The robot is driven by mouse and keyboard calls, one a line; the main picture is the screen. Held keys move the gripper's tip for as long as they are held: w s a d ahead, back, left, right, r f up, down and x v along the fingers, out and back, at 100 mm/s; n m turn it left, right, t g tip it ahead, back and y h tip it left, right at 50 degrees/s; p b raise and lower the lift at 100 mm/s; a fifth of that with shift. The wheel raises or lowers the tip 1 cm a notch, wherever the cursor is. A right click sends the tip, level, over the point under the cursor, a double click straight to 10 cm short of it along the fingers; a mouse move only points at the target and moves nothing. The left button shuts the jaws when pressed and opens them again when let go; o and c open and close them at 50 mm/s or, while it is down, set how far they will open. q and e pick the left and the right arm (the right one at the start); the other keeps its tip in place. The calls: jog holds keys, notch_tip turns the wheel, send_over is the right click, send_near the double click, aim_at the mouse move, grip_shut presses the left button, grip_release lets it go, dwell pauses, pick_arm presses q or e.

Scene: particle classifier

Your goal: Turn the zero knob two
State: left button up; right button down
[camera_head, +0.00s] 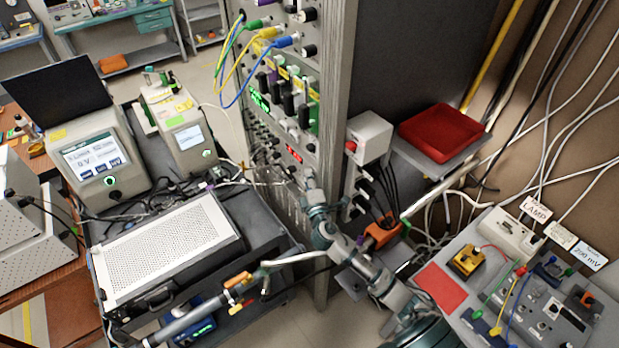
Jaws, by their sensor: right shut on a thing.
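My right arm comes in from the bottom right and reaches up to the front of the instrument rack (336,95). My right gripper (272,158) is at the lower rack panel, just left of a small red display (293,154). It is shut on a small knob there. The fingers and cables cover most of the knob, so its marking and angle cannot be read. The lettering of the other small panel controls is too small to read, so I cannot confirm which is the zero knob two. My left gripper is not in view.
Blue, yellow and green cables hang in front of the rack above my gripper. A cart with a perforated white-topped unit (168,250) and two screen instruments (96,160) stands left. A red tray (440,132) and a bench with meters are right. Loose cables lie near my wrist.

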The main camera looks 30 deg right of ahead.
jog(key=shift+a+f, duration=0.25)
jog(key=shift+f, duration=0.1)
jog(key=c, duration=1)
grip_release()
jog(key=shift+o, duration=0.3)
jog(key=shift+w+a+r, duration=0.1)
jog(key=shift+w+a, duration=0.05)
jog(key=shift+w, duration=0.05)
jog(key=v, duration=1.2)
jog(key=shift+a, duration=0.1)
